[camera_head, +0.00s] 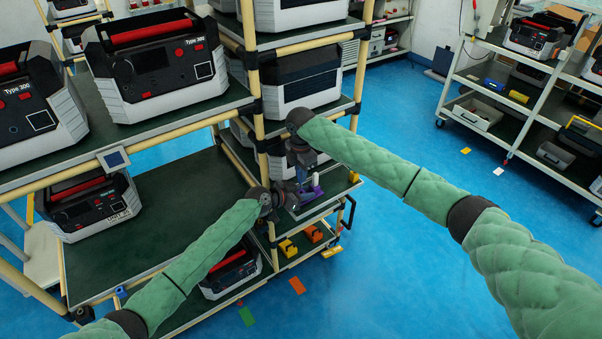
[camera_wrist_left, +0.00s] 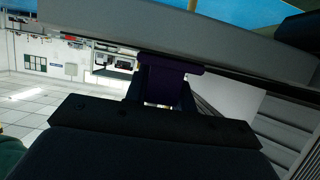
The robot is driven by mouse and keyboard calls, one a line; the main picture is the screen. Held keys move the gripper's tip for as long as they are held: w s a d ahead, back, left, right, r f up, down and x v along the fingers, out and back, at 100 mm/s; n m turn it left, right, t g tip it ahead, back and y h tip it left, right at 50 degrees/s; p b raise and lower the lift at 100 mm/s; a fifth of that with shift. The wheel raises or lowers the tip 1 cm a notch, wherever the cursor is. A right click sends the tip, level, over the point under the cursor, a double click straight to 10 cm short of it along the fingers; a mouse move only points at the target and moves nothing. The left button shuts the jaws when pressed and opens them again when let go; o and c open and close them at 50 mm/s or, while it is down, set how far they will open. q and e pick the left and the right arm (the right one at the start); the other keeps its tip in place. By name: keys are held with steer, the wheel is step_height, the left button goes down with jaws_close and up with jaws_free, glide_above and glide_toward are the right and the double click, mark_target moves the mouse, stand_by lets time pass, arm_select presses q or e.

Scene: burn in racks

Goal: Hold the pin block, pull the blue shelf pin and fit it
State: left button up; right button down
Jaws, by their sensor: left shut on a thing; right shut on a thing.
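The purple pin block (camera_head: 313,194) is above the green shelf at the rack's right end. My left gripper (camera_head: 292,198) reaches it from the left and is shut on it. In the left wrist view the pin block (camera_wrist_left: 165,84) looks dark and sits between my left gripper's fingers (camera_wrist_left: 160,98). My right gripper (camera_head: 307,178) comes down from above, close over the block. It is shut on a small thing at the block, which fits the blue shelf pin. The pin is mostly hidden by the gripper and too small to make out clearly.
A tan-framed rack (camera_head: 258,130) with green shelves surrounds both hands, its post close to my right wrist. Grey units stand on the shelves. Yellow (camera_head: 288,247) and orange blocks (camera_head: 313,233) sit on a lower shelf. The blue floor (camera_head: 400,270) is open on the right.

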arm_select(q)
steer(key=shift+f, duration=0.1)
steer(key=o, duration=1.1)
steer(key=shift+a, duration=0.1)
steer(key=v, duration=1.2)
